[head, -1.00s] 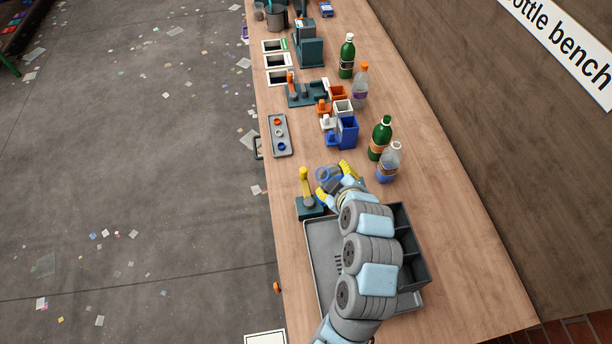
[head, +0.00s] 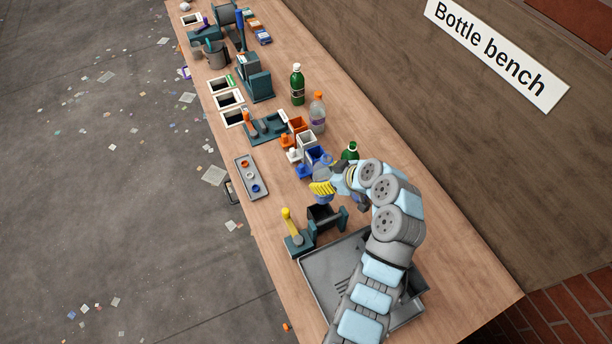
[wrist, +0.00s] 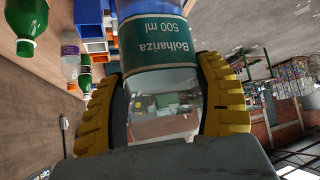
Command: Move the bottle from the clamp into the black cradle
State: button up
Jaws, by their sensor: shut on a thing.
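My gripper (head: 323,190), with yellow ridged fingers, is shut on a clear bottle. The clamp (head: 299,241) has a teal base and a yellow lever, on the bench just in front of the gripper. A dark, curved, open holder (head: 322,213) beside it looks like the black cradle. The gripper appears above and behind this holder, apart from it.
A grey tray (head: 321,277) lies right of the clamp, partly under my arm. Blue, white and orange bins (head: 309,139) stand behind the gripper. Green bottles (head: 297,85) and a clear one (head: 317,113) stand farther back. A small tray (head: 247,177) holds coloured rings.

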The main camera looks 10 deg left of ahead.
jog(key=shift+f, duration=2.15)
notch_tip(320, 180, down, 13)
jog(key=b, duration=1.2)
jog(key=shift+b, duration=0.4)
jog(key=shift+r+b, duration=0.15)
jog(key=shift+b, duration=0.3)
jog(key=shift+f+b, duration=0.85)
jog(key=shift+b, duration=0.1)
jog(key=o, duration=1.3)
jog(key=shift+w+r, duration=0.1)
jog(key=v, duration=1.2)
jog(key=shift+d, duration=0.1)
